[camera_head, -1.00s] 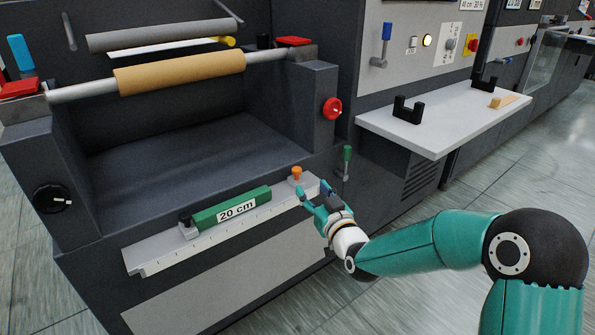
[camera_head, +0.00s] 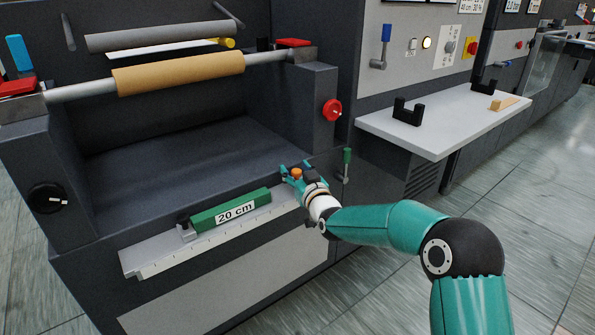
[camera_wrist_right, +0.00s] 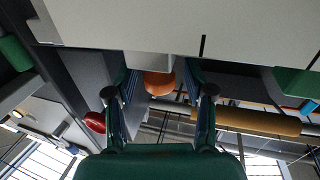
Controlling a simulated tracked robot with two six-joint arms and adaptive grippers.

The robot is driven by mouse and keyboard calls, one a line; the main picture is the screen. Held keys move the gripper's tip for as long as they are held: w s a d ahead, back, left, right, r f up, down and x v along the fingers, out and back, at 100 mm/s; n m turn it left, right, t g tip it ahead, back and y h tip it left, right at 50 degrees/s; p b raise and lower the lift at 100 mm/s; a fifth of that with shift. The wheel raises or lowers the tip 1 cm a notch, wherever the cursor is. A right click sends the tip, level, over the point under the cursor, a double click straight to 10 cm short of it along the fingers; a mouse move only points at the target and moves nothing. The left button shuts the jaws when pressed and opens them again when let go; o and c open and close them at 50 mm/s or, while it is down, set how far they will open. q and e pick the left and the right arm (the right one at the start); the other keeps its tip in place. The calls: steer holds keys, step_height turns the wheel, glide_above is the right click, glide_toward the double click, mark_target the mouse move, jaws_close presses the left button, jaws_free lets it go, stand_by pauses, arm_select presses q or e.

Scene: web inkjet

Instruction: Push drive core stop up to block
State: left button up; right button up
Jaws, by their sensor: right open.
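The stop with its orange knob (camera_head: 296,173) is at the right end of the white ruler rail (camera_head: 160,262). The green block (camera_head: 248,204) marked "20 cm" lies along the rail to its left, with a gap between them. My right gripper (camera_head: 294,168) is open at the orange knob, its fingers around it. In the right wrist view the knob (camera_wrist_right: 158,83) shows between the two spread fingers (camera_wrist_right: 162,88); contact cannot be told. Part of the green block (camera_wrist_right: 295,82) shows at the right there. My left gripper is not in view.
A grey end stop (camera_head: 187,232) sits at the green block's left end. A green-handled lever (camera_head: 346,160) stands just right of my gripper. A brown roll (camera_head: 180,73) hangs above the machine bed. A white shelf (camera_head: 440,115) holds black cradles at the right.

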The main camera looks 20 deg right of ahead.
mark_target(273, 196)
steer(key=shift+c, duration=0.2)
jaws_close()
steer(key=shift+s+a+f, duration=0.1)
steer(key=shift+a, duration=0.25)
steer(key=a, duration=0.2)
steer(key=s+a+b, duration=0.1)
steer(key=a, duration=0.1)
steer(key=s+a+b, duration=0.1)
steer(key=a, duration=0.1)
steer(key=shift+s+a, duration=0.15)
steer(key=shift+o, duration=0.2)
jaws_free()
